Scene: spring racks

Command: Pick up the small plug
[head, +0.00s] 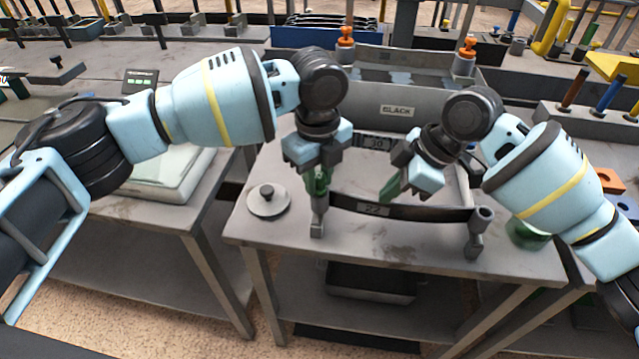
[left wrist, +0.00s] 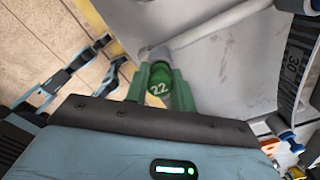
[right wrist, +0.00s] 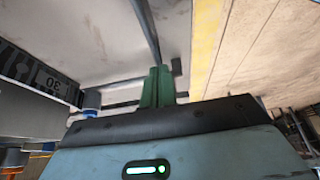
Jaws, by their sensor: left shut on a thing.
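A green round plug marked 22 (left wrist: 159,88) sits between the fingers of my left gripper (left wrist: 160,84) in the left wrist view. In the head view my left gripper (head: 318,178) is shut on it, pointing down over the left post of the bar marked 22 (head: 405,211). I cannot tell whether the plug touches the post.
The bar stands on a grey metal table (head: 290,235) with a round knobbed disc (head: 268,201) at left. Behind is a grey bin marked BLACK (head: 397,111) with orange-topped posts beside it. A green round object (head: 528,234) is at the right edge. The table front is clear.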

